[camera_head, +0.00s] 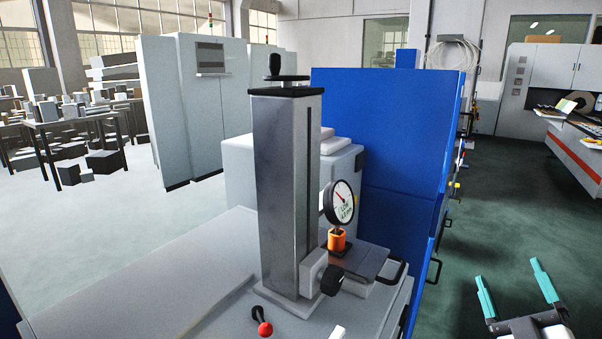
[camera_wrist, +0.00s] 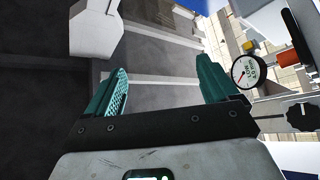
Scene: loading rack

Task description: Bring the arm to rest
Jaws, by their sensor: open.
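My gripper (camera_head: 514,288) shows at the lower right of the head view, with its two teal fingers spread apart and nothing between them. It is over the dark green floor, to the right of the grey machine bench and apart from it. In the wrist view my gripper (camera_wrist: 165,85) is also open and empty, with both teal fingers in sight. The rest of my arm is mostly out of the head view.
A grey measuring column (camera_head: 287,190) with a dial gauge (camera_head: 341,202) and an orange part (camera_head: 337,240) stands on the grey bench (camera_head: 160,290). A tall blue cabinet (camera_head: 385,130) stands behind. Open floor (camera_head: 500,215) lies to the right.

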